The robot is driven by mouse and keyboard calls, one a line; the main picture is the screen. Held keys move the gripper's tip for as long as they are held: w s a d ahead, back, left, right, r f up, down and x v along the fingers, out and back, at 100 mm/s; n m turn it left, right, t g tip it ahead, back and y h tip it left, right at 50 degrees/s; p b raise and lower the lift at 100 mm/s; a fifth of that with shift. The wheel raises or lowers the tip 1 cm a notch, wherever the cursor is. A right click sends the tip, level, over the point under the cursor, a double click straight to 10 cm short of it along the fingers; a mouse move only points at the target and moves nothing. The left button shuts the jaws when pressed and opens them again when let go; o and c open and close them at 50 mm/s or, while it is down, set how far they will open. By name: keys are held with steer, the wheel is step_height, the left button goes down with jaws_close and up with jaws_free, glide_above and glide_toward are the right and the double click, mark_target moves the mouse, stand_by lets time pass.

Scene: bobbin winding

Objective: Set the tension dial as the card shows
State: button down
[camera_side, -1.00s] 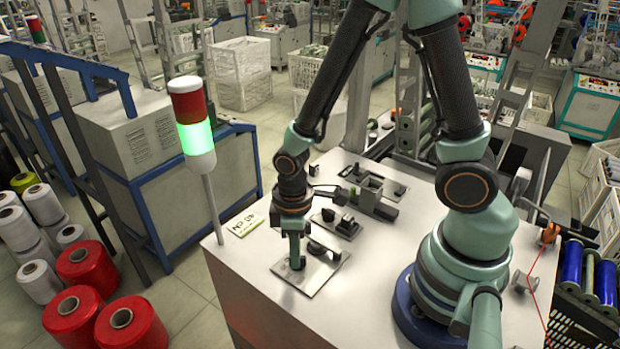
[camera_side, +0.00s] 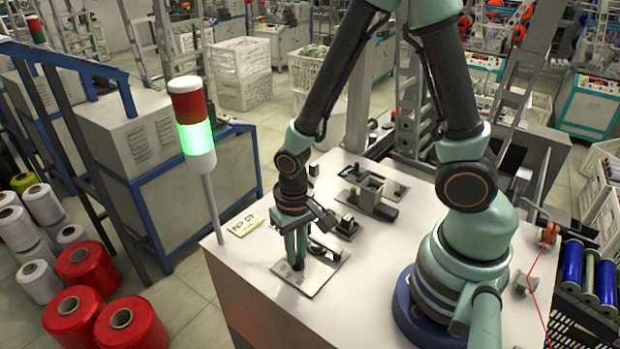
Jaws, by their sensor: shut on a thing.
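My gripper (camera_side: 297,262) points down over a light metal plate (camera_side: 318,284) near the left front of the white table. It is shut on a small dark thing at the plate, most likely the tension dial, which the fingers largely hide. A second dark part (camera_side: 322,247) stands on the same plate, to the right of the fingers. The card (camera_side: 245,224), white with a green lower edge, lies left of my gripper; its print is too small to read surely.
A dark small fixture (camera_side: 347,228) and a larger grey block fixture (camera_side: 370,194) stand behind the plate. A signal lamp (camera_side: 192,125) glows green at the table's left edge. The table top (camera_side: 375,262) right of the plate is clear.

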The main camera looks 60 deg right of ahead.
mark_target(298, 255)
steer(key=m, duration=0.5)
steer(key=shift+s+d+m, duration=0.1)
steer(key=shift+m, duration=0.3)
stand_by(0.4)
steer(key=c, duration=0.9)
jaws_free()
step_height(298, 255, up, 12)
steer(key=shift+r, duration=0.1)
